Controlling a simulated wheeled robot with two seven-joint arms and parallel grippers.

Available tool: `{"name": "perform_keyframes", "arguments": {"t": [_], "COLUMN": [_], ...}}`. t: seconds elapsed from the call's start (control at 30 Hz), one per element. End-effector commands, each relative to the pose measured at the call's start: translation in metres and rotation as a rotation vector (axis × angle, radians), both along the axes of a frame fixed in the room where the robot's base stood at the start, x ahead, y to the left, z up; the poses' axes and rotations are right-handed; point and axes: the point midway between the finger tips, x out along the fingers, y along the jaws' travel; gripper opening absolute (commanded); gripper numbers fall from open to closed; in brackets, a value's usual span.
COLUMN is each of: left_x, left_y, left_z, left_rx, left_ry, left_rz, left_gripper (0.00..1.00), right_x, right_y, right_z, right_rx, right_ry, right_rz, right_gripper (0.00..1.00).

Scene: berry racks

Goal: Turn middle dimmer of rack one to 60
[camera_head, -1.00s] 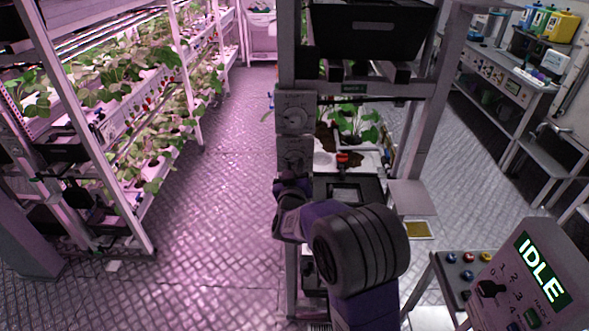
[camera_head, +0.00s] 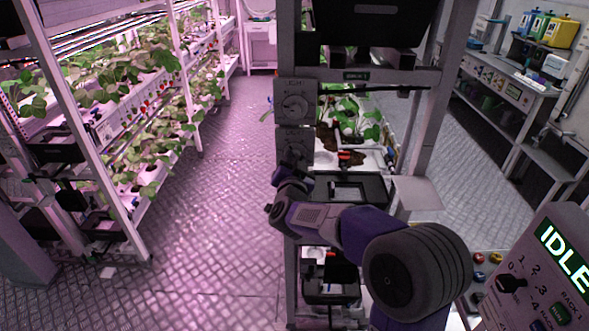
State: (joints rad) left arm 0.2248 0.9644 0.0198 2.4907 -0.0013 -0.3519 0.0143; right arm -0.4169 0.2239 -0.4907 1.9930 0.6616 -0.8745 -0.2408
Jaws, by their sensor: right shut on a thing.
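The rack (camera_head: 372,76) stands in the middle of the view. On its left post is an upper grey dimmer box (camera_head: 295,100) with a round knob. Directly below it is a second grey dimmer box (camera_head: 291,139). My right gripper (camera_head: 295,163) is at the lower part of this second box, shut on its knob. The gripper hides most of that knob, so I cannot read its setting. The arm also hides the post below, so I cannot tell whether another dimmer is there. My left gripper is out of view.
Black trays and plants (camera_head: 346,112) fill the rack just right of the dimmers. A grey control box (camera_head: 545,265) reading IDLE stands at front right. Another plant rack (camera_head: 100,205) stands at left, with open floor (camera_head: 215,215) between.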

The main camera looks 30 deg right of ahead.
Motion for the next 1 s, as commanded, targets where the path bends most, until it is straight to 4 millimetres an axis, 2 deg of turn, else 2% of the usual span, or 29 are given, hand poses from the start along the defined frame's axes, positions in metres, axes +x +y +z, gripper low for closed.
{"name": "perform_keyframes", "arguments": {"t": [0.03,0.5,1.0], "left_x": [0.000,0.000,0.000], "left_y": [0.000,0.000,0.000], "left_z": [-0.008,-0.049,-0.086], "left_rx": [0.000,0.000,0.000], "left_ry": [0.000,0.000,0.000], "left_rz": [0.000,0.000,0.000], "left_gripper": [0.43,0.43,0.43], "right_x": [0.000,0.000,0.000], "right_y": [-0.001,0.000,0.000], "right_z": [-0.004,-0.004,-0.003], "right_rx": [0.040,0.420,0.778], "right_ry": [-0.023,-0.256,-0.474], "right_rz": [-0.001,0.000,0.001], "right_gripper": [0.01,0.01,0.01]}}
